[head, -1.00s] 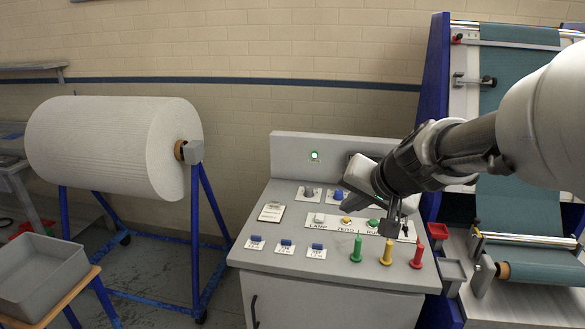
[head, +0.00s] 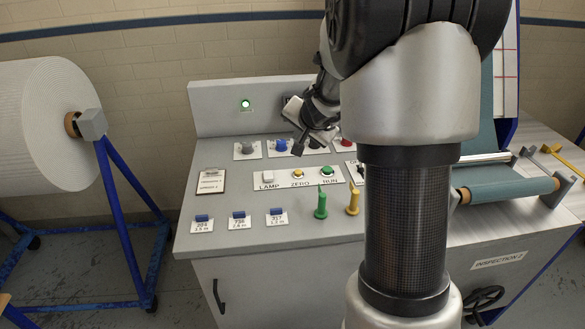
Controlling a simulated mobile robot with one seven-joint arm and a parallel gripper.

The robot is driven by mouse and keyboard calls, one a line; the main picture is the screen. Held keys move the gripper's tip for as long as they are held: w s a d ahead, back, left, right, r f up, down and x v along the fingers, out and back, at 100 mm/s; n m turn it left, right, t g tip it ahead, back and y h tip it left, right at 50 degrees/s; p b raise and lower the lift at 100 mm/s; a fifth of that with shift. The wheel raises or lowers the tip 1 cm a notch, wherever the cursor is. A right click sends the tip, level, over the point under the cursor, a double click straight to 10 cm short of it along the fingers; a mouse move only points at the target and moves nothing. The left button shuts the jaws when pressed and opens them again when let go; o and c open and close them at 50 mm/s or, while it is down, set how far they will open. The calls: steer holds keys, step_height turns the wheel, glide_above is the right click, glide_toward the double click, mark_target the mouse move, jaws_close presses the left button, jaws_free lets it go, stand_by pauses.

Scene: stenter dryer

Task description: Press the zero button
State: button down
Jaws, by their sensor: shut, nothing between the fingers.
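The zero button (head: 298,173) is a small yellow round button on the grey console. It sits on a white strip labelled ZERO, between the white LAMP button (head: 268,176) and the green RUN button (head: 327,170). My gripper (head: 298,150) is shut and empty. In the picture its tip is just above the zero button, near the blue knob; I cannot tell its height over the panel. The zero button is in plain view and shows no finger touching it. My arm hides the right part of the console.
A grey knob (head: 248,148), a blue knob (head: 281,146) and a red knob (head: 347,141) line the panel's back. A green peg (head: 321,203) and a yellow peg (head: 353,202) stand in front. A green light (head: 245,104) glows on the backboard. A white roll (head: 40,120) stands left.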

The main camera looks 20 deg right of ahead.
mark_target(298, 173)
steer(key=shift+s+f, duration=0.1)
step_height(298, 173, down, 9)
steer(key=b, duration=0.8)
steer(key=shift+r+b, duration=0.2)
steer(key=shift+b, duration=0.1)
stand_by(1.6)
steer(key=shift+f+b, duration=0.4)
steer(key=shift+b, duration=0.1)
steer(key=shift+f+b, duration=0.6)
stand_by(0.9)
steer(key=shift+r, duration=0.1)
steer(key=shift+r+p, duration=0.85)
steer(key=shift+r, duration=0.05)
